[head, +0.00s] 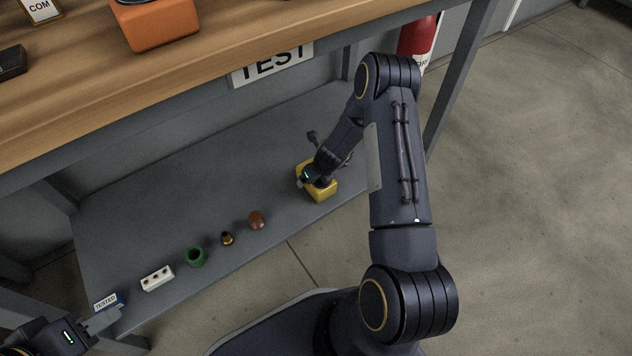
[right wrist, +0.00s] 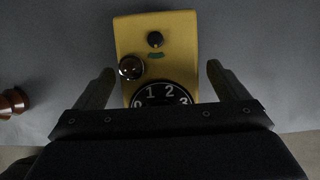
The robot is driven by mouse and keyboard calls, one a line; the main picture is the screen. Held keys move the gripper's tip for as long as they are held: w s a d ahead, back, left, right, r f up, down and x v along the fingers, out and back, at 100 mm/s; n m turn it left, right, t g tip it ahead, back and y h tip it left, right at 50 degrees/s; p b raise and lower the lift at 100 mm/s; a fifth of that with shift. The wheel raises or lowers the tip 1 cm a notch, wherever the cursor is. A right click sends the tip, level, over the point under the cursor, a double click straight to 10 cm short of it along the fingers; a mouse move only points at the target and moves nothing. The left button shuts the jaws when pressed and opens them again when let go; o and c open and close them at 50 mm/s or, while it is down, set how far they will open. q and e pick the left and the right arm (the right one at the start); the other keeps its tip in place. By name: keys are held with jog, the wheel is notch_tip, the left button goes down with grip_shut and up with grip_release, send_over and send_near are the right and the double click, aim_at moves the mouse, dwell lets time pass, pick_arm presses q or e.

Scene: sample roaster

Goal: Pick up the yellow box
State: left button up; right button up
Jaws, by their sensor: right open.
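The yellow box (head: 322,193) sits on the grey lower shelf (head: 185,200), towards its right end. In the right wrist view the yellow box (right wrist: 178,38) shows a small black knob, a dark shiny dome and a black dial with white numbers. My right gripper (right wrist: 160,69) is open, with one finger on each side of the box as seen from the wrist; contact is not visible. In the head view my right gripper (head: 313,176) partly covers the box. My left gripper (head: 100,322) is at the lower left near the shelf's end; its jaw opening is unclear.
Along the shelf's front edge lie a reddish-brown knob (head: 256,220), a small brass part (head: 227,238), a green ring (head: 196,256), a white block with holes (head: 157,278) and a "TESTED" block (head: 107,302). The wooden tabletop (head: 200,75) overhangs the shelf; a table leg (head: 460,80) stands right.

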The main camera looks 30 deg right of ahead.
jog(key=c, duration=1.4)
jog(key=shift+r, duration=0.1)
jog(key=shift+r, duration=0.1)
